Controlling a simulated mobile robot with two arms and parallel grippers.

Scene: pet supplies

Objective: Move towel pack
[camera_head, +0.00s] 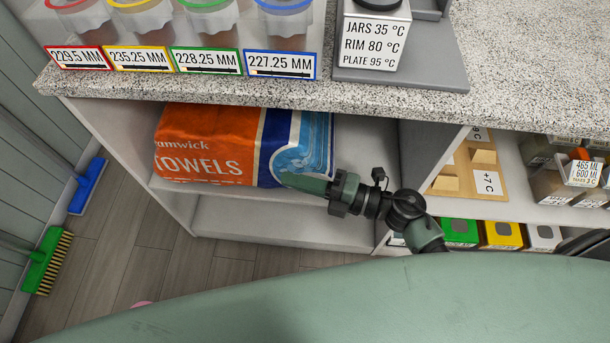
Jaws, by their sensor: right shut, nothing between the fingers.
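The towel pack (215,145) is an orange, white and blue packet with the word TOWELS on its front. It lies in the open shelf compartment under the counter, on the upper shelf board (185,184). My right gripper (286,179) comes in from the right with its fingers shut and empty. Its tips overlap the lower right part of the pack's front; I cannot tell whether they touch it. My left gripper is not in view.
The speckled counter (300,93) overhangs the shelf and carries jars with coloured labels. A divider (425,150) closes the compartment on the right. The lower shelf (280,220) is bare where visible. A green brush (45,260) and a blue one (88,187) stand at the left.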

